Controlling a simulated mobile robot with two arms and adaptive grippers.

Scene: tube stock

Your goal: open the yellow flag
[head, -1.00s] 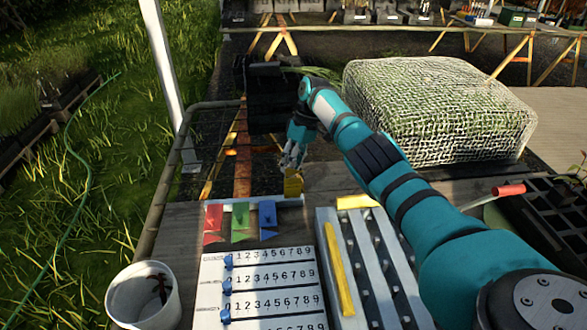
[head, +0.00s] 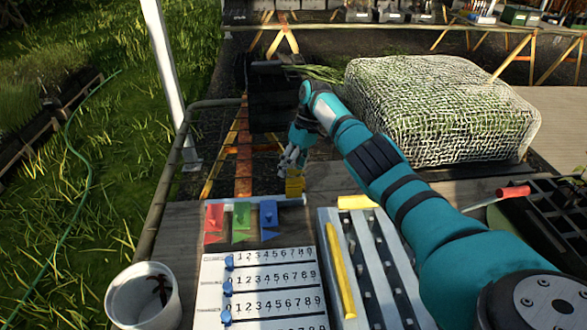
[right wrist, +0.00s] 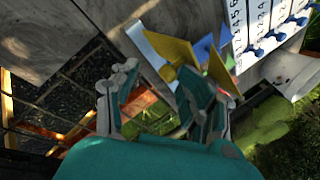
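The yellow flag (head: 294,187) stands at the right end of a white rail (head: 252,202) on the table's far edge, beside the blue flag (head: 268,214), the green flag (head: 242,215) and the red flag (head: 214,217). My right gripper (head: 291,163) is just above and behind the yellow flag. In the right wrist view my right gripper (right wrist: 160,80) has its fingers apart with nothing between them. The yellow flag (right wrist: 180,52) is close to the tip of the right-hand finger there; I cannot tell whether they touch. My left gripper is not in view.
A counter board (head: 262,290) with blue sliders lies in front of the flags. A grey rack (head: 330,262) with a yellow bar is to its right. A white bucket (head: 143,296) stands at the left. A netted bale (head: 440,110) is behind my right arm.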

